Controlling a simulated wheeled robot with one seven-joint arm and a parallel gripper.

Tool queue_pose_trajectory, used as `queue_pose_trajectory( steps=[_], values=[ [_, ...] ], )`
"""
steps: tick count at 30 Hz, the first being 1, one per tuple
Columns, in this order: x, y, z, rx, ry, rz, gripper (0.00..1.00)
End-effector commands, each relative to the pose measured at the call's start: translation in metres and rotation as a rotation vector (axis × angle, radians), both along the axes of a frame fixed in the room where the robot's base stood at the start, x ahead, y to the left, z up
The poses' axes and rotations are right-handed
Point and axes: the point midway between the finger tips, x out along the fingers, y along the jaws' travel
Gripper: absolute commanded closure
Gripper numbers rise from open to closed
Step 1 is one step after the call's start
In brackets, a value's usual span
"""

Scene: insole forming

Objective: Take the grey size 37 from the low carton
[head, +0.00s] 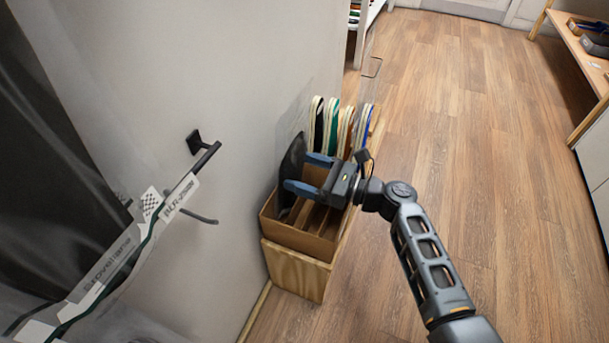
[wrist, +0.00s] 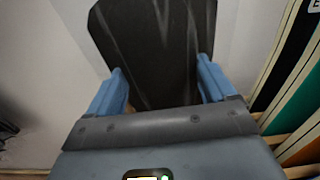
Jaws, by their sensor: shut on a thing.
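My gripper (head: 308,174) is over the low carton (head: 297,239), its blue fingers shut on a dark grey insole (head: 291,160). The insole stands roughly upright against the wall side, its lower part reaching down toward the carton's left compartment. In the wrist view the insole (wrist: 155,50) rises between the two fingertips (wrist: 160,82). I cannot read a size mark on it. The carton is open-topped brown cardboard with dividers, and my gripper hides part of its inside.
The carton sits on a wooden block (head: 296,273) against the pale wall (head: 250,80). Several upright insoles (head: 333,124) in black, green, orange and blue stand just behind it. A black wall bracket (head: 203,155) juts out at left. The wooden floor at right is clear.

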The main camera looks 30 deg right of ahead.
Motion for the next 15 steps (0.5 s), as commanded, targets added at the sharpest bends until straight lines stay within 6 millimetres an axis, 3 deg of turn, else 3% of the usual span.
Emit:
queue_pose_trajectory(
  steps=[1,15],
  values=[
    [0.0,0.0,0.015,0.0,-0.001,0.0,0.48],
    [0.0,0.0,0.121,-0.001,-0.003,0.0,0.48]
  ],
)
